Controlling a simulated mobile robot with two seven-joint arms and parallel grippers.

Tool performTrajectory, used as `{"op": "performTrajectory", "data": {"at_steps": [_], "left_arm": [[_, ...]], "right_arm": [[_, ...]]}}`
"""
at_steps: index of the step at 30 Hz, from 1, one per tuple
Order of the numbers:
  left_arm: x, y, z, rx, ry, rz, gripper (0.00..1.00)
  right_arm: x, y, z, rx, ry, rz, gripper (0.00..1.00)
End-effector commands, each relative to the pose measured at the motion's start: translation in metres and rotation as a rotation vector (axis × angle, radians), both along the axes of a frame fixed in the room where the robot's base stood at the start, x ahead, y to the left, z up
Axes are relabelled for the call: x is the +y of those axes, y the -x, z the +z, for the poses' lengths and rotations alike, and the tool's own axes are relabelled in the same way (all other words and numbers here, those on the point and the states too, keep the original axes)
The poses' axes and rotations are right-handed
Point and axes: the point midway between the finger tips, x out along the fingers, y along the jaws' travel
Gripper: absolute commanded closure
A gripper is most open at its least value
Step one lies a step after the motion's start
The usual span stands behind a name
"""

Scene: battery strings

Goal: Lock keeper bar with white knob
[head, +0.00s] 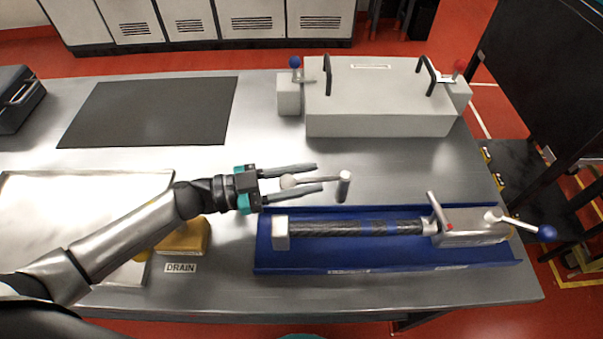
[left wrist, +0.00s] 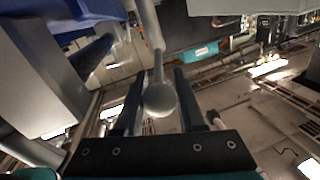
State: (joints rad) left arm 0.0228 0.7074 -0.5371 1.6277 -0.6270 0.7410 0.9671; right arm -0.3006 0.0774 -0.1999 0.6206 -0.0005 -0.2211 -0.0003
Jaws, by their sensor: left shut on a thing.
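A white knob (head: 290,181) sits on the end of a pale bar (head: 318,180), which runs right to a short upright post (head: 343,187) behind the blue tray. My left gripper (head: 303,180) reaches in from the left with its fingers on either side of the knob, shut on it. In the left wrist view the round knob (left wrist: 160,98) lies between the two dark fingers (left wrist: 158,100), with its rod (left wrist: 150,30) running up out of the picture. Where the fingers touch the knob is not clearly visible. My right gripper is not in view.
The blue tray (head: 390,263) holds a dark cylinder (head: 345,228) and a metal block (head: 470,238) with a blue-ball lever (head: 547,233). A grey box (head: 380,123) with black handles stands behind. A yellow block (head: 185,238) is near the DRAIN label. A black mat (head: 150,112) lies back left.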

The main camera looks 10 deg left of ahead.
Motion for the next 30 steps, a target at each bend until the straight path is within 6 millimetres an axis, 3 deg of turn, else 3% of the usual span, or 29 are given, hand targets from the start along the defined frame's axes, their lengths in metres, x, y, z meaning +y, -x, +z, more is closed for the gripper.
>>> {"op": "performTrajectory", "data": {"at_steps": [1,2,9,19,30], "left_arm": [[0.0,0.001,-0.001,-0.001,-0.001,-0.003,1.0],[0.0,0.001,-0.001,-0.001,-0.001,-0.003,0.59],[0.0,0.001,0.0,0.0,0.0,-0.002,0.32],[0.005,0.002,-0.001,0.002,-0.002,0.0,0.31],[0.057,0.026,-0.001,0.003,-0.004,-0.001,0.31]], "right_arm": [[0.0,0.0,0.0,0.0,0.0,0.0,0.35],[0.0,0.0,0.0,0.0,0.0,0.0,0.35],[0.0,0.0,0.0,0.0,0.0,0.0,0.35],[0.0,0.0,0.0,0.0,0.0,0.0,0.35],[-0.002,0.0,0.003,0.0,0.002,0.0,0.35]]}}
